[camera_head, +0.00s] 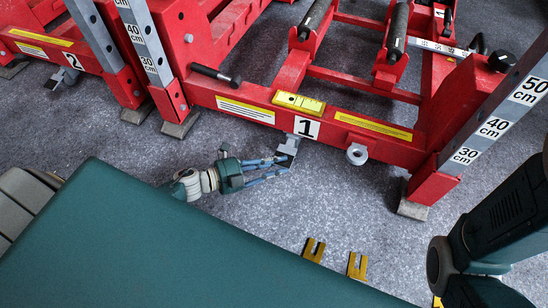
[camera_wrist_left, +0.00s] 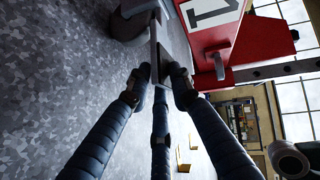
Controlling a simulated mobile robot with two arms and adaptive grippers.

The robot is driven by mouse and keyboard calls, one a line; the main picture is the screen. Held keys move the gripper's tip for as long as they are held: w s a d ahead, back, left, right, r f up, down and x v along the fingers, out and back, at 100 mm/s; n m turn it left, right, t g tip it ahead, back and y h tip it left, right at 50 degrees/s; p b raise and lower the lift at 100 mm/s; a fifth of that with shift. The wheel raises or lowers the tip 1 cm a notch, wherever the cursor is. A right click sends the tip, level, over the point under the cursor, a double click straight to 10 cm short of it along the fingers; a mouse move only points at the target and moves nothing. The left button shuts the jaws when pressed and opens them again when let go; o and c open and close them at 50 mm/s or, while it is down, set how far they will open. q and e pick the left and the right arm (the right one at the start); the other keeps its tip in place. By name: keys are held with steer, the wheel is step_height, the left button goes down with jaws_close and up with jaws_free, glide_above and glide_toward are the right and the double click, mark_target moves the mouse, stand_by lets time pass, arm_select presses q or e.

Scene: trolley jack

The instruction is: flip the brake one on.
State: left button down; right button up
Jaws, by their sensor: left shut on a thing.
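Brake one (camera_head: 290,145) is a small grey metal plate low on the front red beam, just below the white label "1" (camera_head: 307,127). My left gripper (camera_head: 281,165) reaches it from the lower left and is shut on the plate's lower end. In the left wrist view the fingertips (camera_wrist_left: 159,76) meet at the plate (camera_wrist_left: 155,45), beside the red beam (camera_wrist_left: 219,38). The fingers partly hide the plate's edge. My right arm shows at the right of the head view, but its gripper is not in view.
The red jack frame (camera_head: 360,148) spans the back, with a grey ring (camera_head: 357,154) right of brake one. Another brake (camera_head: 67,77) sits under label "2" at the left. Yellow slotted pieces (camera_head: 314,250) (camera_head: 357,266) lie in front. Grey floor between is clear.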

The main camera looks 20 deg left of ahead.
arm_select(q)
steer(key=shift+w+f, duration=0.15)
steer(key=shift+f, duration=0.85)
steer(key=shift+w, duration=0.1)
steer(key=c, duration=1.8)
jaws_free()
steer(key=shift+d, duration=0.15)
steer(key=shift+o, duration=0.2)
steer(key=shift+w+f, duration=0.1)
steer(key=shift+w, duration=0.05)
steer(key=shift+s+a, duration=0.25)
steer(key=shift+s, duration=0.1)
steer(key=v, duration=1.1)
steer(key=shift+w+r, duration=0.1)
steer(key=shift+r, duration=0.25)
